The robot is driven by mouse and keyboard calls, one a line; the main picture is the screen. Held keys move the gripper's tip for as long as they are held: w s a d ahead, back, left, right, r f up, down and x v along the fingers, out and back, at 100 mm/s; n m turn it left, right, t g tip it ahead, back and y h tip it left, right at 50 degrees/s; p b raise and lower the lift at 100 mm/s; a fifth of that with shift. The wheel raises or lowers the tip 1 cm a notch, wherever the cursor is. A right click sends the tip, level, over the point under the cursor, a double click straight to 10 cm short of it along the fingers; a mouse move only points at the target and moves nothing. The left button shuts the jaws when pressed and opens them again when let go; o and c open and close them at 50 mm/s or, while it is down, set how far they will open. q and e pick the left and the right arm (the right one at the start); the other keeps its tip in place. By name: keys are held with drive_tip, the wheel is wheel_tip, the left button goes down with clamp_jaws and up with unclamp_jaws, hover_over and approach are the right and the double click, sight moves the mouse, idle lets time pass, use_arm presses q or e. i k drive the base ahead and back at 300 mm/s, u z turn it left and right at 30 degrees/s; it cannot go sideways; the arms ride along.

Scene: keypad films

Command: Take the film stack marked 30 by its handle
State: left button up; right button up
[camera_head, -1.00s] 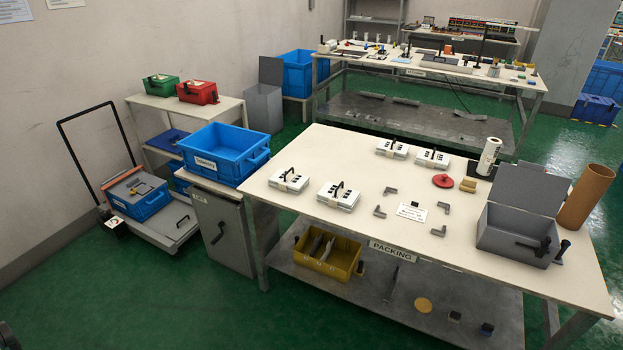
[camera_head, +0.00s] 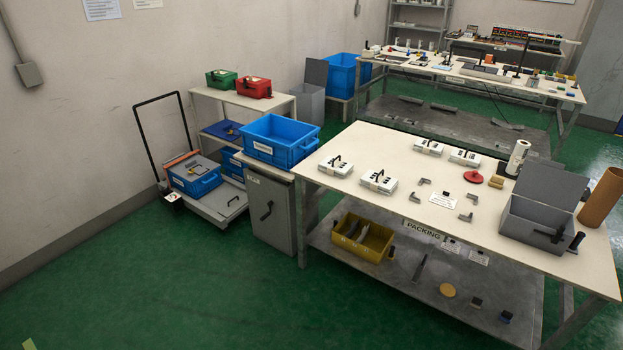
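Several white film stacks with dark handles lie on the packing table (camera_head: 400,205). One stack (camera_head: 337,165) is at the table's left end, and another stack (camera_head: 378,181) is to its right and nearer the front. A third stack (camera_head: 429,148) lies near the back edge, with one more stack (camera_head: 464,158) to its right. Their markings are too small to read, so I cannot tell which is 30. Neither of my grippers is in view.
A blue crate (camera_head: 280,143) stands on a grey cabinet (camera_head: 268,208) left of the table. A lidded grey box (camera_head: 535,222) and brown tube (camera_head: 601,198) are at the table's right. A trolley (camera_head: 222,205) stands by the wall. Green floor (camera_head: 200,290) in front is clear.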

sight(336, 166)
drive_tip(key=u, duration=0.35)
drive_tip(key=i, duration=1.45)
drive_tip(key=z, duration=1)
